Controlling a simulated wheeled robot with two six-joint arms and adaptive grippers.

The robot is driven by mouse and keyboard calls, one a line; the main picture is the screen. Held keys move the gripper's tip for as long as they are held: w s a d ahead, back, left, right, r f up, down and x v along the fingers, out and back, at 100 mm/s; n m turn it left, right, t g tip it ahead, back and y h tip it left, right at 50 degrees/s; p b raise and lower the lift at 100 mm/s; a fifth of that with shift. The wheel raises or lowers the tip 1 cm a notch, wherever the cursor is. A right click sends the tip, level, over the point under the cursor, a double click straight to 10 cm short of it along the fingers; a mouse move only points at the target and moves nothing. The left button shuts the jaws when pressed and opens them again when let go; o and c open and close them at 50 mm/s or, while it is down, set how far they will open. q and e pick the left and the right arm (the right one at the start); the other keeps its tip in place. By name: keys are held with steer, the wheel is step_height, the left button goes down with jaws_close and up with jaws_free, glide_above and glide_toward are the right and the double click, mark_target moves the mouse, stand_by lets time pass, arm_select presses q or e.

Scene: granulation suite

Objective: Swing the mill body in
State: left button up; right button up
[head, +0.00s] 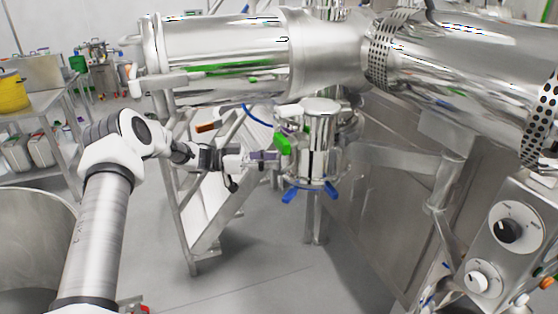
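The mill body (319,150) looks to be the upright polished steel cylinder below the large horizontal steel duct, right of centre. It has blue handles (291,194) at its lower rim and a green part (282,144) on its left side. My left gripper (268,157) is just left of the mill body, at the height of its middle. Its fingertips are small and overlap greyish parts near the green one, so I cannot tell whether they are open, shut or touching. My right gripper is out of view.
Large steel ducts (225,45) run above. A white-sided step frame (215,190) stands behind my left arm. A control box with black and white knobs (506,231) is at lower right, and a steel vessel (35,225) at lower left. The floor (265,275) in front is clear.

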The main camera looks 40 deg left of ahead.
arm_select(q)
steer(key=v, duration=0.9)
steer(key=shift+s+a, duration=0.2)
